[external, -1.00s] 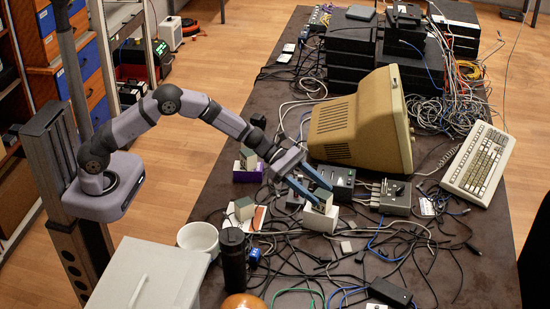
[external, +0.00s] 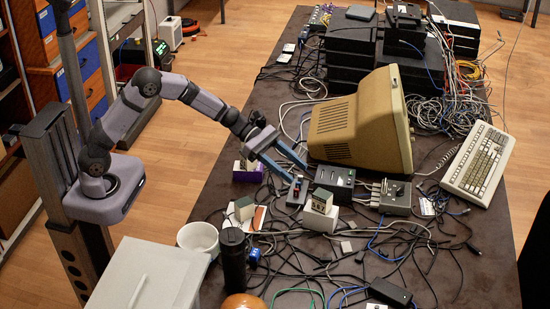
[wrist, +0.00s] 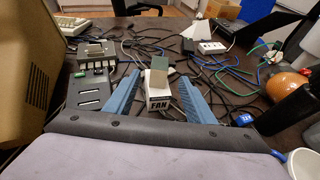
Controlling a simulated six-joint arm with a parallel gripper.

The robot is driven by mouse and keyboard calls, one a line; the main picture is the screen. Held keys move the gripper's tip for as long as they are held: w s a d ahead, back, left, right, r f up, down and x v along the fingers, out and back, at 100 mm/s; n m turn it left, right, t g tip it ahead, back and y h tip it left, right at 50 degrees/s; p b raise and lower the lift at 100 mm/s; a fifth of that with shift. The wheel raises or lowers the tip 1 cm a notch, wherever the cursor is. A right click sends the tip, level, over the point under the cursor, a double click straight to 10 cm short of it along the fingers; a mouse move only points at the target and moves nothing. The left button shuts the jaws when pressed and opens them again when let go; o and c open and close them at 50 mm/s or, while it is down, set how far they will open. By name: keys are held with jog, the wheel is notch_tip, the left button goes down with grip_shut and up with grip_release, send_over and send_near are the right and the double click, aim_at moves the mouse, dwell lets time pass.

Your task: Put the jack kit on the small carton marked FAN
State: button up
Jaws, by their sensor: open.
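The small white carton marked FAN (wrist: 158,104) stands on the table, its label facing me in the wrist view; it also shows in the external view (external: 322,220). A small grey-green and tan box, which I take for the jack kit (external: 319,203), rests on top of it, and it also shows in the wrist view (wrist: 158,78). My gripper (external: 298,172) is open and empty, above and behind the carton in the external view, clear of the box. In the wrist view its blue fingers frame the carton from either side.
A similar box (external: 244,208) sits to the left, and another stands by a purple carton (external: 247,175). A black switch box (external: 334,178) and a grey control box (external: 395,199) are close by. The beige monitor (external: 350,125) stands behind. Loose cables cover the front.

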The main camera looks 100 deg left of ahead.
jog(key=shift+v, duration=1.05)
jog(key=shift+d, duration=0.1)
